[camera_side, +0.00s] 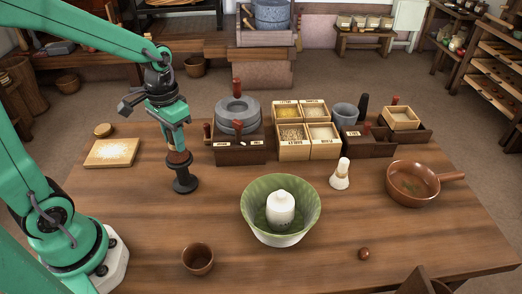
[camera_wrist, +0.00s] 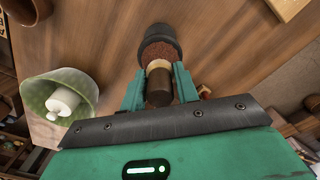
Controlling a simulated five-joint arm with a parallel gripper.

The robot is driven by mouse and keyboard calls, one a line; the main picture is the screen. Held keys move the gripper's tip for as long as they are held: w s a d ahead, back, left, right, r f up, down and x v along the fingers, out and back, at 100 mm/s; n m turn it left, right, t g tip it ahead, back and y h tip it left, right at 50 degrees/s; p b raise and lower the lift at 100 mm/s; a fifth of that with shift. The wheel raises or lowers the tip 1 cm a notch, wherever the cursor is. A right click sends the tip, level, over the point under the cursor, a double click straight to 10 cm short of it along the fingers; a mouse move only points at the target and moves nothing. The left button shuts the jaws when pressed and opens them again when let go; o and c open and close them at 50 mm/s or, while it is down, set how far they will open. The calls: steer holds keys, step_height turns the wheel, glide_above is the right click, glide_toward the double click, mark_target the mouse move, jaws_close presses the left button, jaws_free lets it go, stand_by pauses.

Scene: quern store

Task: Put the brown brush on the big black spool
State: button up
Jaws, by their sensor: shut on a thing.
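My gripper (camera_side: 175,143) is shut on the brown brush (camera_side: 179,158) and points downward at the left of the table. In the wrist view the brush handle (camera_wrist: 158,88) sits between the two green fingers, with the reddish-brown bristles (camera_wrist: 158,52) beyond the fingertips. The big black spool (camera_side: 185,183) stands upright on the table directly under the brush. In the wrist view the spool (camera_wrist: 162,33) shows around and behind the bristle end. The bristles meet or nearly meet the spool's top; I cannot tell if they touch.
A pale board (camera_side: 112,153) lies left, a brown cup (camera_side: 198,259) in front, a pan (camera_side: 412,184) far right.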

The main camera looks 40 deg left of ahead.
mark_target(172, 151)
steer(key=shift+f, duration=0.15)
steer(key=o, duration=0.9)
steer(key=shift+o, duration=0.2)
step_height(172, 151, up, 12)
steer(key=shift+r, duration=0.2)
stand_by(0.4)
steer(key=s+d+f+t, duration=0.1)
steer(key=s+d+t, duration=0.2)
steer(key=s+t, duration=0.2)
steer(key=shift+s+f+t, duration=0.15)
steer(key=shift+s+t, duration=0.15)
steer(key=shift+s, duration=1)
